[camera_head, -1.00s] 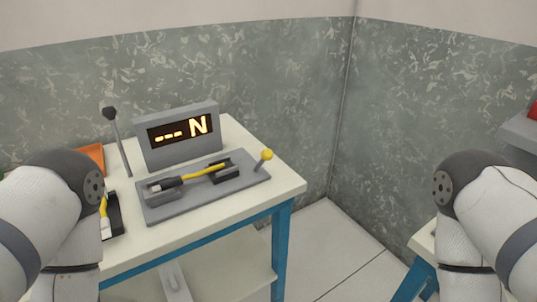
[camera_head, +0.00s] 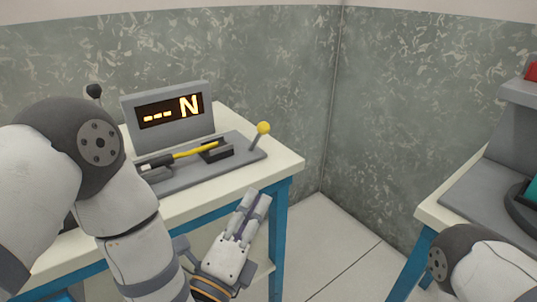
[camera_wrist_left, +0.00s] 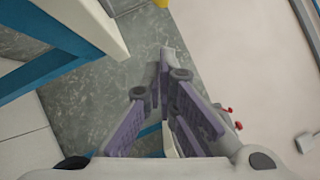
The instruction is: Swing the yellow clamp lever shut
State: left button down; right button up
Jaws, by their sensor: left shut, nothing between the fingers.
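The clamp lever is a short grey rod with a yellow ball knob (camera_head: 264,128). It stands up, leaning a little right, at the right end of a grey fixture plate (camera_head: 185,180). A yellow cable (camera_head: 196,151) with a black-and-white end lies along the fixture, through a dark clamp block (camera_head: 217,152). A yellow bit at the top edge of the left wrist view (camera_wrist_left: 160,3) looks like the knob. My left gripper (camera_head: 258,200) is shut and empty, in front of the table's right edge, apart from the lever. My right gripper is out of view.
A display box (camera_head: 168,116) reading "--- N" stands behind the fixture. The white table (camera_head: 270,175) has blue legs. A second table (camera_head: 440,215) with grey equipment stands at the right. Open floor (camera_head: 335,235) lies between them.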

aim_at(257, 139)
pick_arm(q)
jog(key=shift+w, duration=0.1)
jog(key=a+r+x, duration=0.1)
jog(key=a+x, duration=0.1)
jog(key=x, duration=1)
jog(key=shift+w+a, duration=0.15)
jog(key=shift+w, duration=0.6)
jog(key=shift+r, duration=0.15)
